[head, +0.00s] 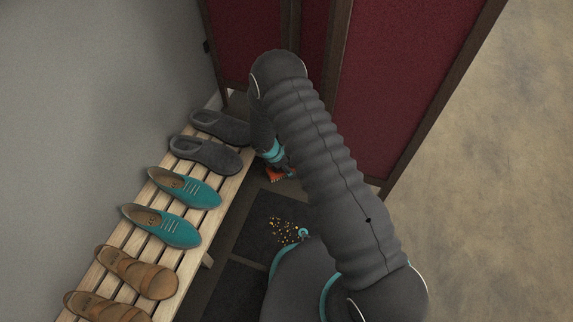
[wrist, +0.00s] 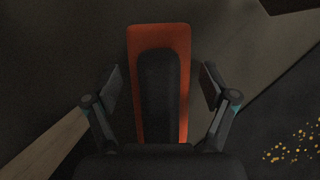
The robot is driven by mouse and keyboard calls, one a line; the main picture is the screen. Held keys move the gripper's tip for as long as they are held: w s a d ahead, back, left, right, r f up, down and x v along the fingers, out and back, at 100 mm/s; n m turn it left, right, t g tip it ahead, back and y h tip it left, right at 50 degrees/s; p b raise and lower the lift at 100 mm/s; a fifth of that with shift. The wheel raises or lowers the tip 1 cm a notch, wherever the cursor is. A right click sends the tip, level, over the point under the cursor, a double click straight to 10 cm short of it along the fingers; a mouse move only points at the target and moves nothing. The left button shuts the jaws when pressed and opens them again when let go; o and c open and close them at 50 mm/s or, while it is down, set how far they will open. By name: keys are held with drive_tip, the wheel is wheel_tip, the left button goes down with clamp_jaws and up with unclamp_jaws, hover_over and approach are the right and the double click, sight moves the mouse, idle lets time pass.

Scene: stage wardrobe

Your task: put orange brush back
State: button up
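The orange brush (wrist: 184,45) lies lengthwise in the middle of the wrist view, an orange slab with a dark long part on its face. My gripper (wrist: 160,88) is open, one finger on each side of the brush, with gaps showing between both fingers and its edges. In the head view a small bit of orange (head: 274,175) shows just below my gripper (head: 281,168), beyond the end of the bench; my arm hides much of that spot. I cannot tell whether the brush rests on the floor or on something else.
A slatted wooden bench (head: 222,207) on the left bears grey shoes (head: 205,153), teal shoes (head: 163,225) and brown sandals (head: 140,272). Yellow crumbs (head: 283,231) lie on a dark mat (head: 258,215) beside it. A red folding screen (head: 400,70) stands behind. The floor at right is clear.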

drive_tip(key=shift+r, duration=0.1)
drive_tip(key=shift+r, duration=0.25)
drive_tip(key=p+v, duration=0.2)
drive_tip(key=v, duration=0.9)
drive_tip(key=shift+s+a+r+p, duration=0.1)
drive_tip(key=shift+a+r+p, duration=0.1)
drive_tip(key=shift+r+p, duration=0.15)
